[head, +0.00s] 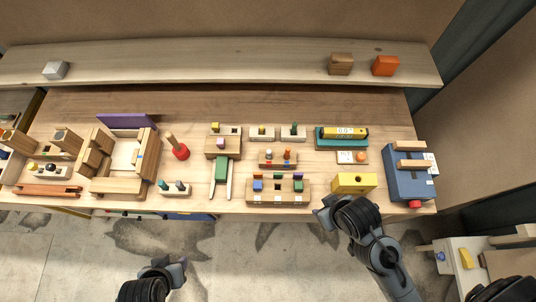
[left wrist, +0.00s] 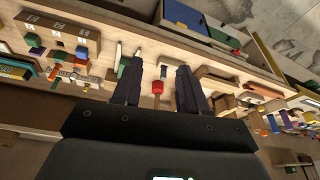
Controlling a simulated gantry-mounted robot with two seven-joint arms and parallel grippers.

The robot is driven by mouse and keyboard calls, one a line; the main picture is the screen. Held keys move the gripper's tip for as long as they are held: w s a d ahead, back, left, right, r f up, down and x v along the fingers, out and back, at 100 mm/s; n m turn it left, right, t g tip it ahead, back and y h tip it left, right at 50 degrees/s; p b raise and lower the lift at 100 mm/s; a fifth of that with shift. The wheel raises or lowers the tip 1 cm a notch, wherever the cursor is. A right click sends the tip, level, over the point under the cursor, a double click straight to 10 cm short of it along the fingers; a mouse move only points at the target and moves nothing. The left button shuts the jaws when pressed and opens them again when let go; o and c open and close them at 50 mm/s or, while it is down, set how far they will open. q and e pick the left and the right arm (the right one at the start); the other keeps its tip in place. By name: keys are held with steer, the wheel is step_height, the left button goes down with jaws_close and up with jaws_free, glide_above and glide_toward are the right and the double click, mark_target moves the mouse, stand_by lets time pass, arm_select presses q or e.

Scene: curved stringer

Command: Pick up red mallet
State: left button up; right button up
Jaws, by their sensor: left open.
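The red mallet (head: 181,152) lies on the wooden workbench in the head view, left of centre, with a red head and a short wooden handle pointing up and left. In the left wrist view the mallet (left wrist: 157,87) shows between my open fingers, some distance beyond them. My left gripper (head: 165,270) is in front of the bench's front edge, below the mallet in the picture, open and empty; its fingers also show in the left wrist view (left wrist: 159,84). My right gripper (head: 327,213) is by the front edge near a yellow block; its jaw opening is unclear.
A wooden box frame (head: 148,172) stands left of the mallet. A small teal block holder (head: 175,190) lies in front of it, and a green-topped wooden piece (head: 221,168) stands to the right. A raised shelf (head: 210,65) runs along the back.

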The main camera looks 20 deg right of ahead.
stand_by(0.3)
arm_select(q)
steer(key=o, duration=0.4)
